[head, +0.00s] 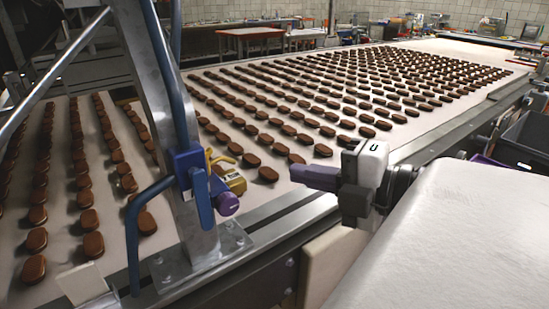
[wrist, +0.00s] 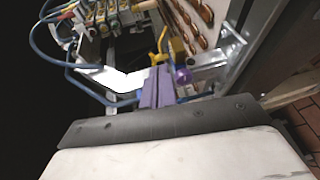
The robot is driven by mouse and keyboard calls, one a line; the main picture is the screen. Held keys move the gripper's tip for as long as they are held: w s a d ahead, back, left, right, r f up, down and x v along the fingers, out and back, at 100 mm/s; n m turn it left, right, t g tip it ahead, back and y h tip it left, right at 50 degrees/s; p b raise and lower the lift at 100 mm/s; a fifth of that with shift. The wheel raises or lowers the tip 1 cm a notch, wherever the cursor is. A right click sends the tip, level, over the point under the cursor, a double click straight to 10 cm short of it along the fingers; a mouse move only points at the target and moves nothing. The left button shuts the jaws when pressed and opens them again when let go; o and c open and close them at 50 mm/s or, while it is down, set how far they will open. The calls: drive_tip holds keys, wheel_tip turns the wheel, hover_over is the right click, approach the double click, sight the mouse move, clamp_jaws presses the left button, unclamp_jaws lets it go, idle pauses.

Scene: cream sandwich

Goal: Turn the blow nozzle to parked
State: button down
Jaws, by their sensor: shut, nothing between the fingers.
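The blow nozzle assembly is on the steel post in the head view. It has a blue block (head: 190,168), a yellow part (head: 233,181) facing the belt and a purple knob (head: 227,203). In the wrist view the yellow part (wrist: 177,50) and purple knob (wrist: 184,76) show just beyond and right of my fingers. My gripper (head: 293,172) has purple fingers pressed together and empty. It points left at the assembly, with a visible gap in the head view. My fingers (wrist: 158,70) partly cover the assembly in the wrist view. I cannot tell the nozzle's exact angle.
The steel post (head: 165,90) stands on the conveyor's metal side rail (head: 285,222). Blue hoses run along it. Rows of brown biscuits (head: 300,110) lie on the pale belt behind. Dark crates (head: 525,140) stand at the right. Coloured valves (wrist: 100,18) show at the wrist view's top left.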

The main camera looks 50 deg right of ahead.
sight(225, 159)
drive_tip(key=p+x, duration=0.2)
drive_tip(key=x, duration=1.1)
drive_tip(key=shift+a+r, duration=0.1)
